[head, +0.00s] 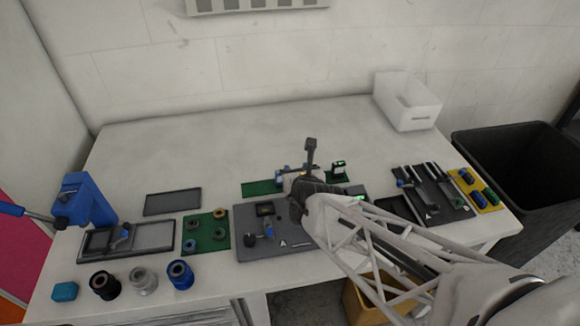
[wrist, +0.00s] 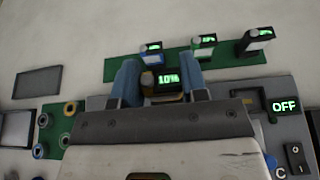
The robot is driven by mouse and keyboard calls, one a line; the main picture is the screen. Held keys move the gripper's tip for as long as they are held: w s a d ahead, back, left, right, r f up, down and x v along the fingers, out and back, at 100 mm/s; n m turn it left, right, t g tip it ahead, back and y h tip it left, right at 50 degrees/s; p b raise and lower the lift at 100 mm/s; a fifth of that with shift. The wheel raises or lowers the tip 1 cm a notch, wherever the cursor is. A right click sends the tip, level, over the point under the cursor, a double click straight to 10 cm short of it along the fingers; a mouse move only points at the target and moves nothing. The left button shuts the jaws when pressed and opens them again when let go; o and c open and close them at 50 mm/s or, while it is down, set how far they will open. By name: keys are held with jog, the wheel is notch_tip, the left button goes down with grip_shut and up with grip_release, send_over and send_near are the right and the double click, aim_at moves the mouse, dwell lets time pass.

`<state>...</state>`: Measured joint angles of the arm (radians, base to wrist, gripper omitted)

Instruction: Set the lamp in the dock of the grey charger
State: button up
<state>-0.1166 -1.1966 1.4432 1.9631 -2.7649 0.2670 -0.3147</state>
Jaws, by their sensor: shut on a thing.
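My gripper (wrist: 158,76) has its two blue fingers closed on a small dark lamp (wrist: 168,84) with a green "10%" readout. In the head view my gripper (head: 292,174) is over the rear of the grey charger, near the green strip; the lamp is hard to make out there. The grey charger (head: 285,242) is a flat grey panel, partly hidden by my arm. In the wrist view its right part shows an "OFF" display (wrist: 285,106) and a black rocker switch (wrist: 297,158). My gripper hides much of the panel, and I cannot tell which part is the dock.
Several similar lit units, one at the right (wrist: 258,38), stand on a green strip (wrist: 120,69) behind. A green board with rings (head: 206,246) and a dark tray (head: 172,202) lie left. A yellow board (head: 487,206) lies right.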

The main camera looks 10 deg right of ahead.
jog(key=shift+s+d+f, duration=0.45)
jog(key=shift+s+d, duration=0.15)
jog(key=shift+d, duration=0.25)
jog(key=shift+f, duration=0.2)
jog(key=shift+f, duration=1.9)
jog(key=shift+f, duration=0.9)
dwell(0.6)
jog(key=o, duration=1)
jog(key=shift+o, duration=0.2)
jog(key=shift+s, duration=0.15)
jog(key=shift+v, duration=3.8)
